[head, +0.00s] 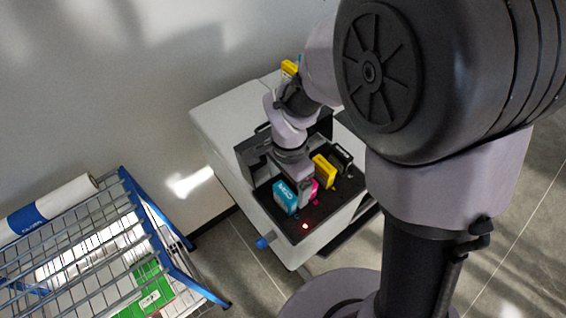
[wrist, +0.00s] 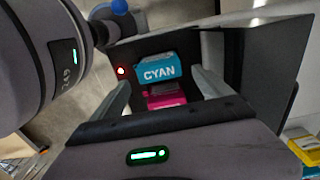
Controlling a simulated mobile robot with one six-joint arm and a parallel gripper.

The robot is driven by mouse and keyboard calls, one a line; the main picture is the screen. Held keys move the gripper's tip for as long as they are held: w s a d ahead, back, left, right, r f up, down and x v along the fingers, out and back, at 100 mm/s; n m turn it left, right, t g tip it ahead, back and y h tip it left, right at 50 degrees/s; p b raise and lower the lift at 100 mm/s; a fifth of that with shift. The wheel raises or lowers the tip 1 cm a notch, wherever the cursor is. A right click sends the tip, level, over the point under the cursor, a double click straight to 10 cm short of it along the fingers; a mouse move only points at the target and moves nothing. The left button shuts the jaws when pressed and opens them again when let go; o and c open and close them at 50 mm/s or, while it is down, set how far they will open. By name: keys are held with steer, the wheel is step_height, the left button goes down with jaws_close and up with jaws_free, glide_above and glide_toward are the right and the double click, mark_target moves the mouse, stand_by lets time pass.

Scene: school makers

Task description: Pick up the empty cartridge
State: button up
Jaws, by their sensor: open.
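A cyan cartridge (head: 285,197), labelled CYAN in the wrist view (wrist: 158,71), stands in the dark open bay of the white machine. A red light (head: 305,226) glows close to it; it also shows in the wrist view (wrist: 121,71). A magenta cartridge (wrist: 166,95) sits beside the cyan one. My gripper (wrist: 161,80) is open, with its fingers apart on either side of the view of the cyan and magenta cartridges. It holds nothing. I cannot tell whether the fingers touch either cartridge. The magenta cartridge is partly hidden behind the gripper in the head view.
A yellow cartridge (head: 324,171) and a black one (head: 342,157) stand farther along the bay. The white machine (head: 228,125) has a blue knob (head: 264,242) at its front. Another yellow item (head: 289,68) is behind my arm. A wire cart (head: 128,225) stands at left.

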mark_target(285, 191)
steer(key=f, duration=0.3)
steer(key=f+b, duration=0.1)
steer(key=f, duration=0.1)
steer(key=shift+s+a+f, duration=0.15)
steer(key=shift+a+f, duration=0.2)
steer(key=shift+s+r, duration=0.1)
steer(key=shift+c, duration=0.4)
steer(key=c, duration=1.5)
